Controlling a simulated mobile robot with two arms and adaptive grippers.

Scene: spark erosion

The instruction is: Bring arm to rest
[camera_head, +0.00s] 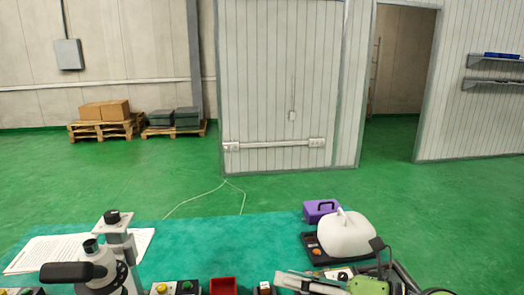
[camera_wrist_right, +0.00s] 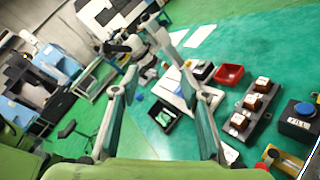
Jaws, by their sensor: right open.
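My right gripper (camera_head: 308,284) is at the bottom edge of the head view, right of centre, over the near side of the green-topped table (camera_head: 220,232). In the right wrist view my right gripper (camera_wrist_right: 150,68) shows two fingers spread well apart, with nothing between them. It hangs above the floor and table items, and the view is tilted. My left gripper is in neither view.
A microscope-like device (camera_head: 100,265) stands on the table at left beside paper sheets (camera_head: 50,248). A red bin (camera_head: 222,286) is at the near edge. A purple box (camera_head: 319,210) and a white rounded container (camera_head: 346,236) stand close beyond my right gripper. The table's middle is clear.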

